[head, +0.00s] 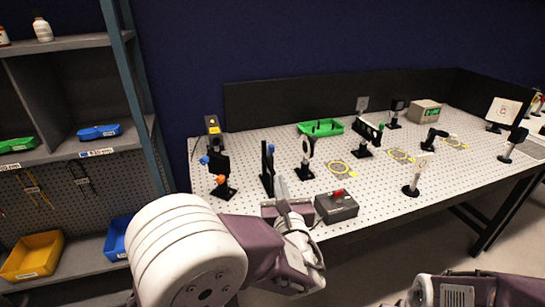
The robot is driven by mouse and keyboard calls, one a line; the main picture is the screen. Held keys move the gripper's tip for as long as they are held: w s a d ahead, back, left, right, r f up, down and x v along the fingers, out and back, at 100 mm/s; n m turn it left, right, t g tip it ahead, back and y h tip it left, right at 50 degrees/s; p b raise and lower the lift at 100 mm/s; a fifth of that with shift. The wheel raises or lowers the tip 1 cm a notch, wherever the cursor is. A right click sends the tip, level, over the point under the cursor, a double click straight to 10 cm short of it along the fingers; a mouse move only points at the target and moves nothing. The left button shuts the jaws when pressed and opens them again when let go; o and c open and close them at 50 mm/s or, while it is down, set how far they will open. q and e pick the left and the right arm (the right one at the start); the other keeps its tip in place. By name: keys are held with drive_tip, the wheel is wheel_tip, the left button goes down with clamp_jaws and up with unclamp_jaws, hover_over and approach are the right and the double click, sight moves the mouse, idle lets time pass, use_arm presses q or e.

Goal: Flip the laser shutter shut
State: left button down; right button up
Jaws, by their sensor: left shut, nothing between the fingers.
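The optics table (370,205) has a white perforated top. A tall, narrow black stand (266,165) with a blue edge stands upright near its front left; it looks like the laser shutter, but I cannot be sure. My left gripper (281,187) is just in front and to the right of its base, shut and empty; I cannot tell if they touch. A yellow and black box (213,132), perhaps the laser, sits at the back left. Part of my right arm shows at bottom right, with its gripper not visible.
A black mount (219,168) with blue and orange knobs stands left of the stand. A ring mount (305,157) and a grey box with a red button (337,206) stand to the right. A green tray (321,128) lies behind. Shelves (80,152) rise at left.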

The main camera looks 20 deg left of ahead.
sight(272, 150)
use_arm(q)
drive_tip(key=p+x, duration=0.1)
drive_tip(key=x, duration=1.2)
use_arm(e)
drive_tip(key=shift+s+r, duration=0.1)
drive_tip(key=shift+r, duration=0.6)
drive_tip(key=shift+d, duration=0.1)
